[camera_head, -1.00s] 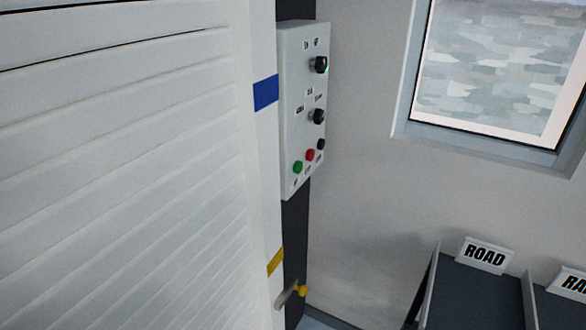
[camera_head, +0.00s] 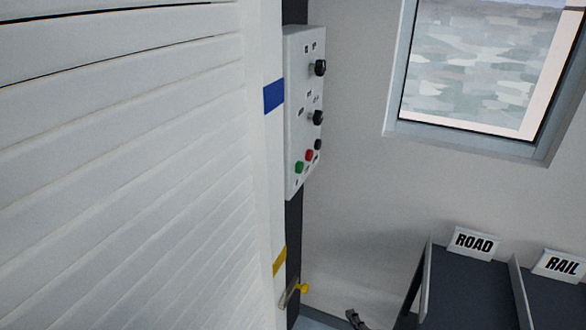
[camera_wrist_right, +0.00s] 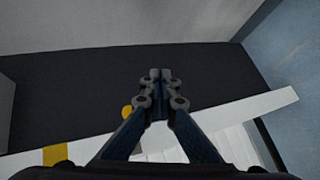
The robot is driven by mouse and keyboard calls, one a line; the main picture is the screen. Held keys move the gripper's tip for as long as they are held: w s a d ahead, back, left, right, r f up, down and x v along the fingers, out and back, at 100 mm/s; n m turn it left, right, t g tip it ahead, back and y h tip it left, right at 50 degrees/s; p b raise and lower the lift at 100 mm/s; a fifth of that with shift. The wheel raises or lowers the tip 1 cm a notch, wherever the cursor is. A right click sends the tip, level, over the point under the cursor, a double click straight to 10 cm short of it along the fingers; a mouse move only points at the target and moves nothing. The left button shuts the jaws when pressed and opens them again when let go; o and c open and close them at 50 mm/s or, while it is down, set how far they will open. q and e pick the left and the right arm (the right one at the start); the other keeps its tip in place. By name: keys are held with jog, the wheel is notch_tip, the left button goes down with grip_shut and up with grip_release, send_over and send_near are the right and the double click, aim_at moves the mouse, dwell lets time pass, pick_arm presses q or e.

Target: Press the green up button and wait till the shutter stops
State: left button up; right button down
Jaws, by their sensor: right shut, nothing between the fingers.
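The green button (camera_head: 299,167) sits at the lower left of a pale control box (camera_head: 293,120) in the head view. A red button (camera_head: 309,155) and a small black button (camera_head: 318,144) are beside it. The white slatted shutter (camera_head: 120,150) fills the left of the view. My right gripper (camera_head: 352,315) just shows at the bottom edge, well below the box and apart from it. In the right wrist view its fingers (camera_wrist_right: 160,75) are shut together and empty. The buttons are not visible there. My left gripper is not in view.
Two black knobs (camera_head: 319,68) stick out higher on the box. A yellow-tipped lever (camera_head: 302,288) juts out below it on the dark post (camera_head: 293,220). Dark bins with ROAD (camera_head: 473,243) and RAIL (camera_head: 562,264) signs stand at lower right, under a window (camera_head: 480,70).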

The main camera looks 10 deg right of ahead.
aim_at(299, 167)
jog(key=w+a+r+n+t+y, duration=0.1)
jog(key=r+n, duration=0.5)
jog(key=r, duration=0.8)
jog(key=w+a+r+n+t+y, duration=0.1)
jog(key=w+r+n+t+y, duration=0.2)
jog(key=r, duration=1.2)
jog(key=w+a+r+n+t+y, duration=0.1)
jog(key=w+r+n+t, duration=0.3)
jog(key=r+n, duration=0.5)
notch_tip(299, 167, up, 6)
jog(key=shift+f+n+t+y, duration=0.2)
jog(key=shift+n+t+y, duration=0.2)
jog(key=shift+y, duration=0.5)
jog(key=shift+w, duration=0.15)
jog(key=w+a, duration=0.5)
jog(key=a, duration=0.2)
jog(key=shift+a+b, duration=0.15)
jog(key=shift+b, duration=0.2)
jog(key=shift+f, duration=0.1)
